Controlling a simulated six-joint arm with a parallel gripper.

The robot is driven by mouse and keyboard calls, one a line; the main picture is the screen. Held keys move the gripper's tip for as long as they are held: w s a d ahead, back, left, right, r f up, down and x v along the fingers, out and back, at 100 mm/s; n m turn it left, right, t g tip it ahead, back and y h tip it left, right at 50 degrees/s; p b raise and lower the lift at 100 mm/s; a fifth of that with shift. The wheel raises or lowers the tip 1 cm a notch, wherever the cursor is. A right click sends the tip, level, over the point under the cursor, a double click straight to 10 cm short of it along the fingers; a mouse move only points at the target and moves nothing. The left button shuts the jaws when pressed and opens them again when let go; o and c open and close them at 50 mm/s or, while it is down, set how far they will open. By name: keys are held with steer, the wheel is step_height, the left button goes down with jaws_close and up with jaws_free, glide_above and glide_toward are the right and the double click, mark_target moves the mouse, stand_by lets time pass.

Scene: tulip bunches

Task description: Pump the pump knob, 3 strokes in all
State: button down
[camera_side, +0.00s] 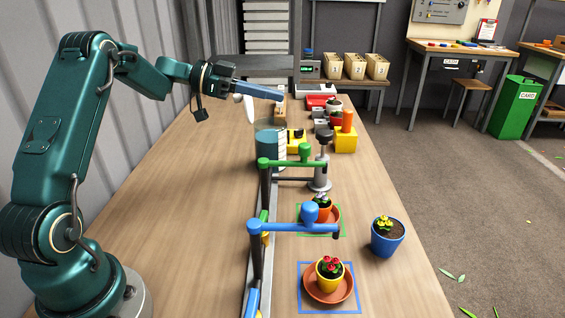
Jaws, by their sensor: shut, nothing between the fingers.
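The pump knob (324,138) is a dark round cap on top of a grey metal pump (320,175), standing upright on the table right of the green lever. My gripper (280,95) is shut and empty. It reaches in from the left at the far part of the table, with its blue-grey fingers pointing right. In the picture it is above and to the left of the pump knob, clearly apart from it. How far the knob is pressed down cannot be told from here.
A green lever (284,162) and a blue lever (290,226) stand on a rail nearer the camera. Potted flowers on saucers (311,288) and a blue pot (386,243) are at the right. A teal can (268,145) and a yellow block (345,143) are near the pump. The left tabletop is clear.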

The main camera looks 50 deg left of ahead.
steer(key=w+d+f, duration=0.6)
steer(key=shift+w+d+f, duration=0.15)
steer(key=shift+w+d, duration=0.15)
stand_by(0.3)
step_height(320, 180, down, 4)
steer(key=shift+r, duration=0.1)
stand_by(0.3)
steer(key=s+a+r, duration=0.6)
steer(key=s+a, duration=0.1)
steer(key=shift+r, duration=0.25)
